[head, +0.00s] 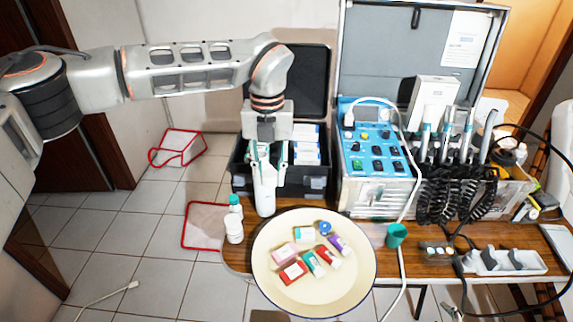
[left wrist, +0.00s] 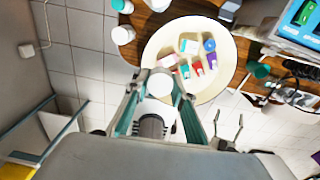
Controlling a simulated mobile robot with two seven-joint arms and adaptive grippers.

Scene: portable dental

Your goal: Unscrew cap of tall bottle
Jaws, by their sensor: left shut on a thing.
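My left gripper (head: 265,185) is shut on a tall white bottle (head: 264,198), its fingers on either side. The bottle hangs between the fingers in the head view. In the left wrist view its round white end (left wrist: 159,84) shows between the two fingertips, with floor tiles behind it. I cannot tell a separate cap on it. Two thin grey prongs (left wrist: 227,130) at the lower right of the left wrist view may be my right gripper; I cannot be sure. The right gripper does not show in the head view.
A white bottle (head: 234,228) and a green-capped bottle (head: 235,205) stand at the table's left edge. A round cream tray (head: 340,291) holds several small boxes. Behind are an open black case (head: 237,180) and a blue control panel (head: 377,143). A teal cup (head: 396,236) stands right of the tray.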

